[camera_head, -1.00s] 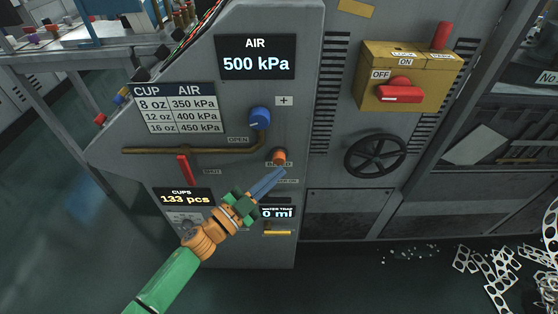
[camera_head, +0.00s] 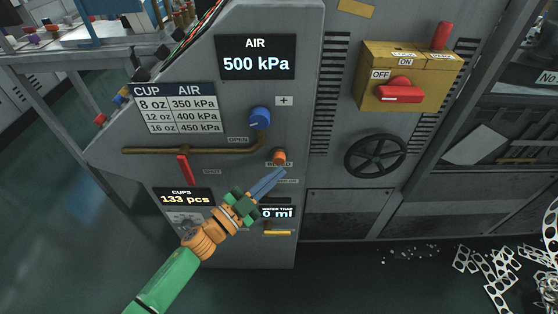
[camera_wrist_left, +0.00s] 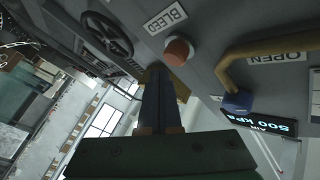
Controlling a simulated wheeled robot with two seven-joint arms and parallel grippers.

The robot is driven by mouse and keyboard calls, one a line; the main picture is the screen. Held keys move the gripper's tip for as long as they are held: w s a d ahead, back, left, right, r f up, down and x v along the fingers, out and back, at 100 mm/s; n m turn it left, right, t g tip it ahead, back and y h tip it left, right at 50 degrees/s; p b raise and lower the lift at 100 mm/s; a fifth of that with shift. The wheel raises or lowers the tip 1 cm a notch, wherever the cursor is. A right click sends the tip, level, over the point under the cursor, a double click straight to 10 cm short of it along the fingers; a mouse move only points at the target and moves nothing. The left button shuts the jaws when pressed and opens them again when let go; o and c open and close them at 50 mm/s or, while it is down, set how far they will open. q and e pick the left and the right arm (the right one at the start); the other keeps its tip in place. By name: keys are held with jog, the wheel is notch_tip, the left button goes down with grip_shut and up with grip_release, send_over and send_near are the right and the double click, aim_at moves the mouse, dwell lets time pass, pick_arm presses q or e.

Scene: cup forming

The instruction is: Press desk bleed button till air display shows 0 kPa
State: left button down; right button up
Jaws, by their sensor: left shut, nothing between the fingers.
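The orange bleed button (camera_head: 279,156) sits on the grey panel above its BLEED label. It also shows in the left wrist view (camera_wrist_left: 178,51), just beyond the fingertips. The air display (camera_head: 255,57) reads 500 kPa, and the left wrist view shows the same reading (camera_wrist_left: 261,130). My left gripper (camera_head: 283,172) is shut and empty. Its blue fingertips are just below the button in the head view, and I see no clear contact. My right gripper is not in view.
A blue knob (camera_head: 260,118) and a brown pipe (camera_head: 190,150) with a red lever (camera_head: 183,169) are left of the button. A black handwheel (camera_head: 376,156) and a yellow switch box (camera_head: 405,78) are to the right. The water trap display (camera_head: 277,212) is below.

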pick_arm(q)
jog(key=shift+w, duration=0.1)
jog(key=shift+w, duration=0.3)
jog(key=shift+w+b, duration=0.45)
jog(key=shift+w, duration=0.05)
dwell(0.7)
jog(key=shift+s, duration=0.1)
jog(key=shift+s+p, duration=0.55)
jog(key=shift+s, duration=0.25)
jog(key=s+p, duration=0.2)
jog(key=s, duration=0.3)
jog(key=shift+p, duration=0.3)
